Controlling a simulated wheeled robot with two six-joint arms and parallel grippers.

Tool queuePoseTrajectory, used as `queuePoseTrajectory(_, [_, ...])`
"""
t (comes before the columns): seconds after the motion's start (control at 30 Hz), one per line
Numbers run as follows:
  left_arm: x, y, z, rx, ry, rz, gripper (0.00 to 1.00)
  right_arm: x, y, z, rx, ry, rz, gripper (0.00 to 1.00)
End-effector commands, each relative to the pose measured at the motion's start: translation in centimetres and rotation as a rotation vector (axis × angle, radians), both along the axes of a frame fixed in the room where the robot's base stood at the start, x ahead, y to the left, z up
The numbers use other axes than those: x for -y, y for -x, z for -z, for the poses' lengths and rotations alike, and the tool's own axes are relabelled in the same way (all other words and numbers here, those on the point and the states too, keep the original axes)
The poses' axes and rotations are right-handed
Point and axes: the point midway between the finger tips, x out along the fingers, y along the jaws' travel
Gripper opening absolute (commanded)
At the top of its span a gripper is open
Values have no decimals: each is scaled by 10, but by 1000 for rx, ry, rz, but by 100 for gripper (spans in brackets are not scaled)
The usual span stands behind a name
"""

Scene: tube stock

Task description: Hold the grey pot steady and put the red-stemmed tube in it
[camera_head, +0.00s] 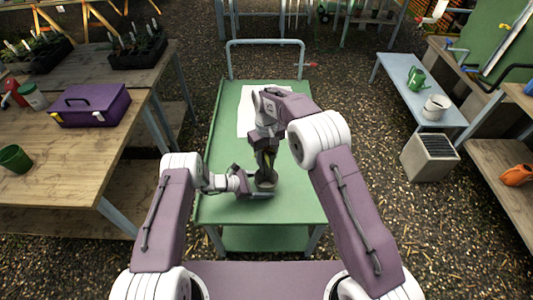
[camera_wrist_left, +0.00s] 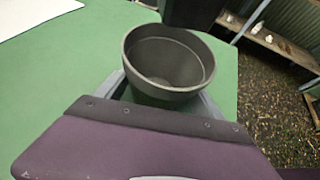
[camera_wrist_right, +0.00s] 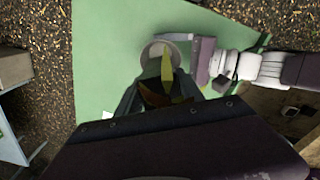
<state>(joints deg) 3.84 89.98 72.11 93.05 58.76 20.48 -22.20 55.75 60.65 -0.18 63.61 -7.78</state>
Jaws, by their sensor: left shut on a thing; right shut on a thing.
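The grey pot (camera_head: 266,183) stands upright on the green trolley top, and its inside looks empty in the left wrist view (camera_wrist_left: 165,94). My left gripper (camera_head: 262,191) is shut on the pot, its fingers around the pot's sides. My right gripper (camera_head: 265,152) is above the pot, pointing down and shut on the tube plant. In the right wrist view the plant shows yellow-green and orange-brown leaves (camera_wrist_right: 167,72) between the fingers, with the pot's rim (camera_wrist_right: 146,56) beyond. The stem's colour and the tube's lower end are hidden.
The green trolley (camera_head: 225,130) carries a white sheet (camera_head: 246,112) behind the right arm. A wooden bench with a purple toolbox (camera_head: 90,104) stands left. A blue-grey bench with a watering can (camera_head: 416,78) stands right. The trolley top's left side is free.

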Motion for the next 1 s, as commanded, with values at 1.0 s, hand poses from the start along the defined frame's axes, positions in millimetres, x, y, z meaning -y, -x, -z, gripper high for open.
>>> queuePoseTrajectory(1.0, [0,0,0,0,0,0,55,0,0,63,1,-1,0,0])
